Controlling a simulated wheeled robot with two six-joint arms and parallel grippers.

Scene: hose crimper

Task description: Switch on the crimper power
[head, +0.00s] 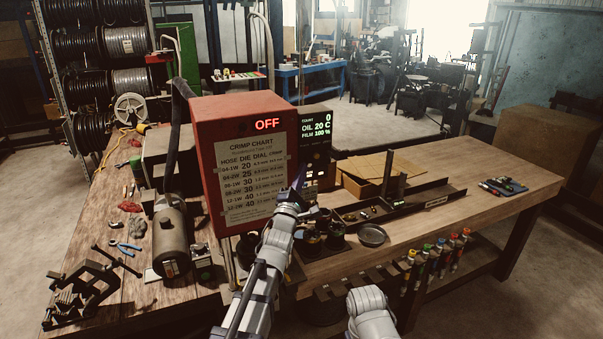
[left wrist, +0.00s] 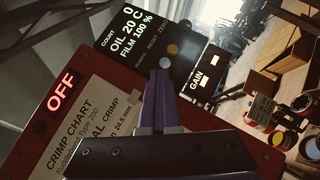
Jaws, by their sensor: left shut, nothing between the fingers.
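The red crimper (head: 205,130) stands on the bench and shows a lit red OFF sign (head: 267,124); the sign also shows in the left wrist view (left wrist: 61,91). A dark control panel (head: 316,125) to its right reads count 0, oil 20 C, film 100 %. In the left wrist view this panel (left wrist: 135,40) has small round buttons under its readout, with labels including power, reset and zero. My left gripper (head: 299,182) is shut and empty in front of the panel. Its fingertips (left wrist: 160,76) appear close below the buttons; contact cannot be told. My right gripper is out of view.
A crimp chart (head: 250,178) covers much of the crimper's front. Dark cups (head: 310,240) and a round metal dish (head: 372,235) sit near the bench's front edge. A tray (head: 410,205) holds small parts. The right bench top (head: 470,170) is mostly clear.

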